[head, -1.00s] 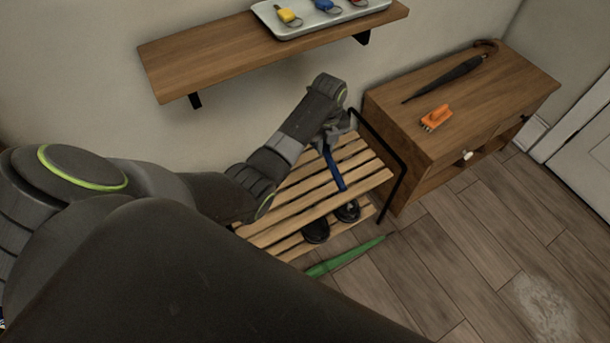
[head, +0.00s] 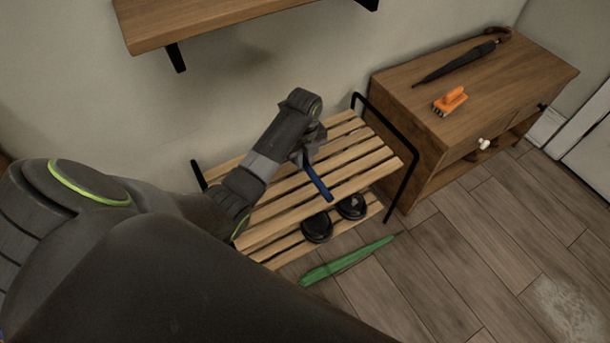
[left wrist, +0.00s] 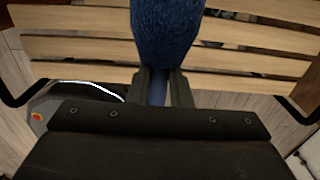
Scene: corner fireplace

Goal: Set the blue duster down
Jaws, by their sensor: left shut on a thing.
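The blue duster (head: 318,181) is in my left gripper (head: 304,160), over the slatted wooden rack (head: 345,184). In the head view its blue handle slants down to the right over the slats; I cannot tell whether it touches them. In the left wrist view the fluffy blue head of the duster (left wrist: 166,32) stands out beyond the jaws (left wrist: 158,88), which are shut on it. The rack's slats (left wrist: 90,48) lie behind it. My right gripper is not in view.
Black shoes (head: 317,227) sit on the rack's lower shelf. A green long object (head: 347,260) lies on the floor in front. A wooden cabinet (head: 415,150) at the right bears an orange brush (head: 450,101) and a black umbrella (head: 460,64). A wall shelf (head: 190,22) hangs above.

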